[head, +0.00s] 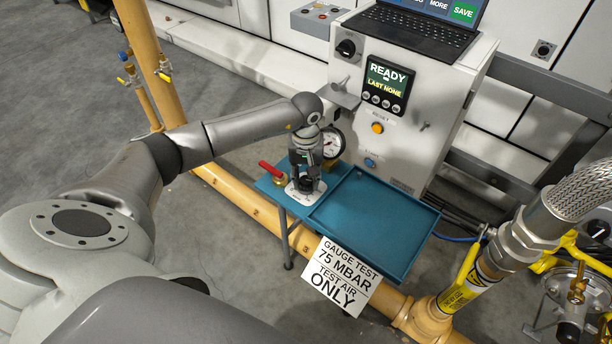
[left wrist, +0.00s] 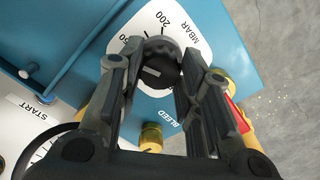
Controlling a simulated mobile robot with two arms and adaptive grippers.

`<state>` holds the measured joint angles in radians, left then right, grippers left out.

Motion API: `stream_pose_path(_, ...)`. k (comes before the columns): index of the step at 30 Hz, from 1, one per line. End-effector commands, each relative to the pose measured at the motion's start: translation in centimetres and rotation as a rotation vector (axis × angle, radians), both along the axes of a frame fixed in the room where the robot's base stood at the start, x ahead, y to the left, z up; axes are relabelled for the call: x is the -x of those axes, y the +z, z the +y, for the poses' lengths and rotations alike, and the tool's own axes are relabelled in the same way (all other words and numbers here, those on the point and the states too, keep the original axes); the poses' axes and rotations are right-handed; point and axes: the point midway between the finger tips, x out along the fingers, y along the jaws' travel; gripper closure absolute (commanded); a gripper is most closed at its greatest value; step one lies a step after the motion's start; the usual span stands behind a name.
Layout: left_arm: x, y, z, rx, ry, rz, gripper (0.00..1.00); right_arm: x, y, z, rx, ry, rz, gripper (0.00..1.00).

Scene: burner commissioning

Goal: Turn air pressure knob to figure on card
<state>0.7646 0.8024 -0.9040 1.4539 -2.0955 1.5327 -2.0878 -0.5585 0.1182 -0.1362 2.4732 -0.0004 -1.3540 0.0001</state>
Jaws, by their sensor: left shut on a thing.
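The black air pressure knob (left wrist: 160,68) sits on a white dial plate (left wrist: 150,32) marked in MBAR, with 200 readable and another figure partly hidden. My left gripper (head: 306,172) comes down on it from above at the blue stand; in the left wrist view its two fingers (left wrist: 155,75) are shut on the knob's sides. A light index mark shows on the knob; the figure it points at cannot be read clearly. The white card (head: 343,274) reads GAUGE TEST 75 MBAR, TEST AIR ONLY. A round gauge (head: 333,142) stands behind the gripper, its reading too small to tell. My right gripper is out of view.
A red-handled valve (head: 271,169) is close left of the gripper. The blue tray (head: 372,222) to the right is empty. A white panel (head: 420,130) with a READY display (head: 386,84) rises behind. A yellow pipe (head: 245,205) runs below.

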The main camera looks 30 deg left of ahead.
Motion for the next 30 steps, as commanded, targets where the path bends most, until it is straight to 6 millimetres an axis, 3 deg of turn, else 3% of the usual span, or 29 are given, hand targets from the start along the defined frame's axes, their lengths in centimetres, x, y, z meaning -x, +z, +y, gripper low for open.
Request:
stream_pose_path(11,0.0,0.1,0.0,0.0,0.112,0.001,0.91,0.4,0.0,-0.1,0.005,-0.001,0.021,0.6)
stream_pose_path(17,0.0,0.1,0.1,-0.001,0.27,0.0,0.91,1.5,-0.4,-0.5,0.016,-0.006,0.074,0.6)
stream_pose_path(28,0.0,0.2,0.0,-0.001,0.622,0.0,0.91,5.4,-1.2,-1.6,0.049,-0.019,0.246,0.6)
stream_pose_path(30,0.0,0.2,0.0,-0.001,0.688,0.0,0.91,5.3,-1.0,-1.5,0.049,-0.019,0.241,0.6)
